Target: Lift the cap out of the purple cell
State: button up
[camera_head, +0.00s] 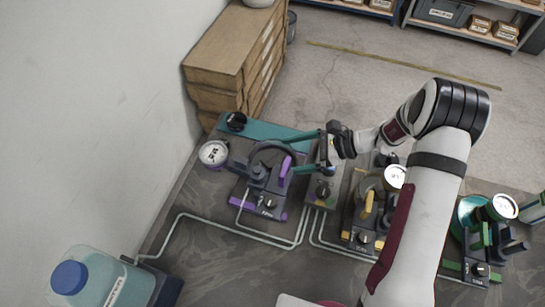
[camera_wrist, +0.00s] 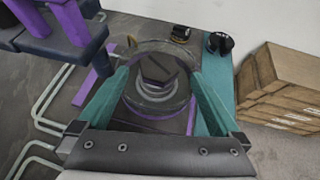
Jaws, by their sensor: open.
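The purple cell (camera_head: 268,207) stands on the dark bench, with a round ring and a raised purple lever (camera_head: 285,166). In the wrist view the lever (camera_wrist: 65,18) is at the upper left, clear of the ring's middle. A dark cap with a hexagonal top (camera_wrist: 158,70) sits inside the clear-looking round ring of the cell (camera_wrist: 155,103). My gripper (camera_head: 289,154) is open, its teal fingers over the cell. In the wrist view my gripper (camera_wrist: 158,76) has one finger on each side of the ring and cap. I cannot tell whether the fingers touch anything.
A gauge (camera_head: 213,153) stands left of the cell. A black knobbed piece (camera_head: 236,121) sits on a teal strip (camera_head: 270,130) behind it. A yellow cell (camera_head: 365,207) and a green cell (camera_head: 478,245) stand to the right. Pale pipes and a bottle (camera_head: 100,275) are in front.

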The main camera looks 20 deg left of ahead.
aim_at(272, 159)
jog(key=x, duration=0.2)
jog(key=shift+s+a+f, duration=0.15)
jog(key=shift+a, duration=0.15)
grip_shut()
